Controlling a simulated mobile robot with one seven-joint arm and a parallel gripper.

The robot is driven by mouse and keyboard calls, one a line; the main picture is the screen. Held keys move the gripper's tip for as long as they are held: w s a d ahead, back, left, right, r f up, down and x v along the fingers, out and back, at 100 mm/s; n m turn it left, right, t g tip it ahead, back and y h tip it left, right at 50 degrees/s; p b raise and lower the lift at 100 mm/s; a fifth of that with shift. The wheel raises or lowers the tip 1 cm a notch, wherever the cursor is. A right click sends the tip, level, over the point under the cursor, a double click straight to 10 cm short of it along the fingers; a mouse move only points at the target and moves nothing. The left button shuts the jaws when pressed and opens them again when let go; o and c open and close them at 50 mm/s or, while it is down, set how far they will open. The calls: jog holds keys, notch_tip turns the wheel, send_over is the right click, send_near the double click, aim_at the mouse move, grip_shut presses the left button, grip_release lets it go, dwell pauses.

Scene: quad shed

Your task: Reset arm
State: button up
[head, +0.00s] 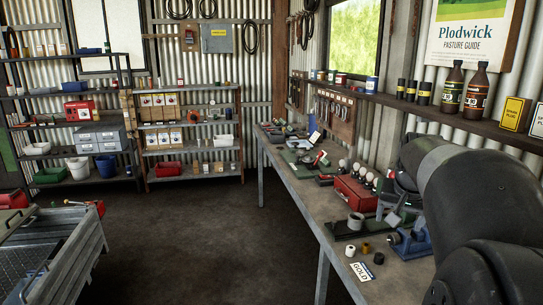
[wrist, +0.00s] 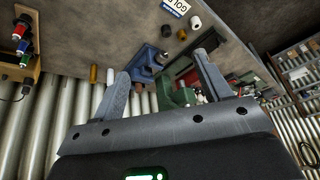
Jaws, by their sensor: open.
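My arm (head: 475,185) fills the right side of the head view and reaches over the workbench (head: 300,190). The gripper end is mostly hidden behind the arm there. In the wrist view my gripper (wrist: 161,64) shows two grey fingers spread wide apart, with nothing held between them. Beyond the fingers lie a blue vise-like tool (wrist: 146,66) and a green tool (wrist: 178,92), both apart from the gripper as far as I can tell. The wrist picture is turned over, with the bench top in its upper part.
The bench holds a red box (head: 355,193), a blue tool (head: 410,243), small cylinders and a "GOLD" card (head: 361,271). Bottles (head: 453,88) stand on the wall shelf (head: 430,107) above. A metal trailer-like bed (head: 50,255) is at left. The floor (head: 190,235) between is clear.

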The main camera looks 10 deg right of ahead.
jog(key=s+a+f+n+y, duration=0.1)
jog(key=s+a+f+n, duration=0.1)
jog(key=s+a, duration=0.3)
jog(key=s+a+f+n+t+y, duration=0.1)
jog(key=s+a+f+n, duration=0.2)
jog(key=a, duration=1)
jog(key=s+a+f+n, duration=0.2)
jog(key=s+a, duration=0.5)
jog(key=a, duration=0.2)
jog(key=shift+s+f+n+y, duration=0.25)
jog(key=shift+f+n+y, duration=0.1)
jog(key=shift+n+y, duration=0.05)
